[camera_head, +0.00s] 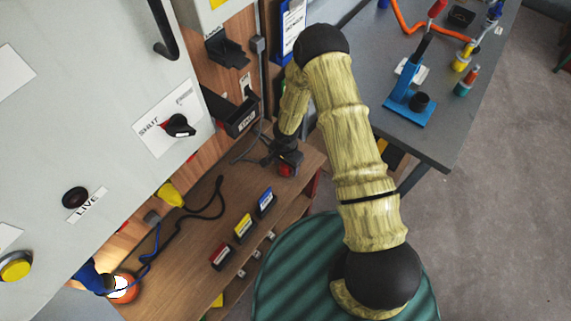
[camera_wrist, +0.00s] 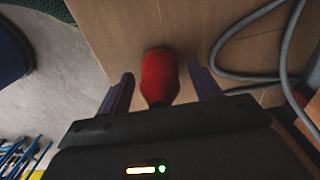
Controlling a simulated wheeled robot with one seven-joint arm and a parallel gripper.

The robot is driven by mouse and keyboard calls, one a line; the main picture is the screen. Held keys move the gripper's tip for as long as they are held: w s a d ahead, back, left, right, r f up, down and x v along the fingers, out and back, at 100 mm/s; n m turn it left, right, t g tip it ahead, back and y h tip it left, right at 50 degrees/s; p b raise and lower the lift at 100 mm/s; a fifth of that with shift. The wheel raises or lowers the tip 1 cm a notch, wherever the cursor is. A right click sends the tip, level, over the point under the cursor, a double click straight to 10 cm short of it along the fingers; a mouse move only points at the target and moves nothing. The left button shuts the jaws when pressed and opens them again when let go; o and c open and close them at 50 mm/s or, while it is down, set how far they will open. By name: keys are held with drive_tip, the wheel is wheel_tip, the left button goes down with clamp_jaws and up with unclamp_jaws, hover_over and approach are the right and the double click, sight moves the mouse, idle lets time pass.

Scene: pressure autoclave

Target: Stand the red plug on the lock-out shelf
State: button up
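The red plug (camera_head: 287,170) is at the far right end of a wooden shelf (camera_head: 190,240), below my gripper (camera_head: 281,158). In the wrist view the plug (camera_wrist: 158,76) lies between the two spread fingers of my gripper (camera_wrist: 163,80), with a gap on each side. The fingers are open and do not appear to touch it. The head view does not show clearly whether the plug rests on the wood. No label marks this shelf as the lock-out shelf.
A grey cable (camera_wrist: 255,78) loops on the wood beside the plug. Blue (camera_head: 266,201), yellow (camera_head: 243,227) and red (camera_head: 221,256) cards stand along the shelf's front edge. A black bin (camera_head: 241,117) hangs on the wall behind. A grey table (camera_head: 455,130) stands at the right.

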drive_tip(key=shift+r, duration=0.1)
wheel_tip(320, 180, up, 12)
drive_tip(key=shift+f+b, duration=0.1)
drive_tip(key=shift+b, duration=0.85)
drive_tip(key=shift+d+r, duration=0.3)
drive_tip(key=shift+r, duration=0.1)
drive_tip(key=s+d+r+n+t, duration=0.1)
drive_tip(key=s+d+r+n, duration=0.2)
drive_tip(key=s+d+r, duration=0.3)
drive_tip(key=s+d+r+n+t, duration=0.1)
drive_tip(key=s+d+r+n, duration=0.3)
drive_tip(key=r, duration=1)
drive_tip(key=s+d, duration=0.2)
drive_tip(key=d, duration=0.1)
drive_tip(key=shift+n+t, duration=0.3)
drive_tip(key=shift+d+r, duration=0.1)
